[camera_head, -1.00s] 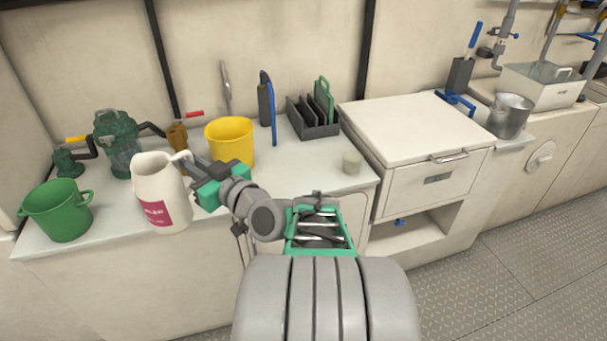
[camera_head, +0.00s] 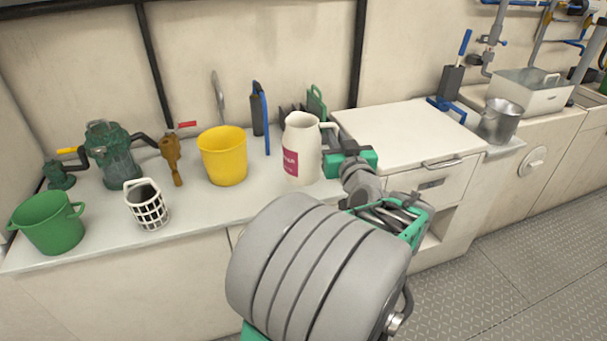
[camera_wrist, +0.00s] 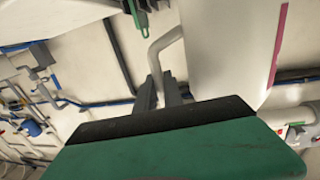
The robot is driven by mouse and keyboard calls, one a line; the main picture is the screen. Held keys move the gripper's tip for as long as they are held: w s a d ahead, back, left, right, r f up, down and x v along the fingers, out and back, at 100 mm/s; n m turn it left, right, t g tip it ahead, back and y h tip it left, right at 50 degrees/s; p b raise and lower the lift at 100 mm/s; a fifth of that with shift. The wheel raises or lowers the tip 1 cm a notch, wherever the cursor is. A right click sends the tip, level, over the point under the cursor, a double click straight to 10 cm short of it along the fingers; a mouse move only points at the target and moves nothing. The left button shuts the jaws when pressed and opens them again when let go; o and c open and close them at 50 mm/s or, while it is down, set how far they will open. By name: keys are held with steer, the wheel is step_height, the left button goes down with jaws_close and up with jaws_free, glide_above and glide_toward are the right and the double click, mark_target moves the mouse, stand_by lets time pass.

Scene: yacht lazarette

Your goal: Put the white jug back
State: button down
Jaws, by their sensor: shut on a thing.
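The white jug (camera_head: 300,147) with a magenta label stands out upright at the right end of the counter in the head view, in front of the dark rack. My gripper (camera_head: 335,158) is at its right side, shut on its handle. In the wrist view the jug's pale body (camera_wrist: 228,50) fills the upper right, and my gripper (camera_wrist: 163,95) closes on the curved handle. Whether the jug's base touches the counter is hard to tell.
A yellow bucket (camera_head: 223,157) stands left of the jug. A white lattice basket (camera_head: 147,205) and a green bucket (camera_head: 48,222) stand further left on the counter (camera_head: 195,215). The dark rack (camera_head: 290,122) is behind the jug. A raised white-topped cabinet (camera_head: 400,130) adjoins on the right.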

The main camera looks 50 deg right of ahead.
steer(key=w+d+f, duration=0.3)
steer(key=f, duration=0.1)
steer(key=w+d+f+b, duration=0.1)
steer(key=w+d+f, duration=0.2)
steer(key=f, duration=0.1)
steer(key=w+d+f+b, duration=0.1)
steer(key=w+d+f, duration=0.2)
steer(key=w+f, duration=0.1)
steer(key=shift+f, duration=0.45)
steer(key=shift+r, duration=0.1)
steer(key=shift+f+b, duration=0.2)
steer(key=shift+b, duration=0.2)
steer(key=c, duration=1.5)
jaws_free()
steer(key=shift+o, duration=0.2)
